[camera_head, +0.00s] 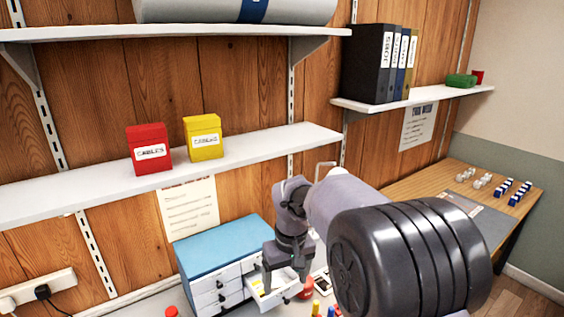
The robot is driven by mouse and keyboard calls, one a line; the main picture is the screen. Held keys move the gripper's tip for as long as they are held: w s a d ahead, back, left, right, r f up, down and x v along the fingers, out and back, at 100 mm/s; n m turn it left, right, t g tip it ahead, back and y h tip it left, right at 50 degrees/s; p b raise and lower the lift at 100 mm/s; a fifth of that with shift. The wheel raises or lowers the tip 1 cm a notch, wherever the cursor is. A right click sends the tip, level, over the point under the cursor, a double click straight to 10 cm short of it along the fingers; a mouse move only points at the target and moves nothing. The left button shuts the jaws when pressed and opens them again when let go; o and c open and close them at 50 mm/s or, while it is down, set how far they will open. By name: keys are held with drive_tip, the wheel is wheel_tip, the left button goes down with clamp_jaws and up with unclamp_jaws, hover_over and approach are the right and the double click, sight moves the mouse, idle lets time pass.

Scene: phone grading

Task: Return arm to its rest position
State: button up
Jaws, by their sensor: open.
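My arm reaches in from the lower right, and its large black joint and grey link fill the lower middle of the head view. My gripper (284,274) is at the far end of the arm, pointing down, with its fingers apart. It appears in front of the right side of the blue-topped drawer cabinet (222,246), over a pulled-out drawer (262,300). I see nothing held between the fingers. The arm hides part of the bench behind it.
A red box (149,148) and a yellow box (204,137) stand on the middle shelf (60,196). Binders (374,64) stand on the right shelf. Small bottles and a dark phone-like item (322,281) are near the gripper. A wooden desk (410,183) is at right.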

drive_tip(key=s+d+r+m+t+b, duration=0.1)
drive_tip(key=s+d+r+m+b, duration=0.1)
drive_tip(key=s+d+r, duration=0.3)
drive_tip(key=s+d+r+m+t+b, duration=0.1)
drive_tip(key=s+r+m+b, duration=0.15)
drive_tip(key=s, duration=0.55)
drive_tip(key=s+d+f+m+t+b, duration=0.1)
drive_tip(key=s+f+m, duration=0.1)
drive_tip(key=s, duration=0.6)
drive_tip(key=s+d+f+m+t+y+b, duration=0.1)
drive_tip(key=s+d+f+m, duration=0.1)
drive_tip(key=s, duration=0.5)
drive_tip(key=shift+s+t+b, duration=0.35)
drive_tip(key=shift+t, duration=0.05)
drive_tip(key=shift+m, duration=0.25)
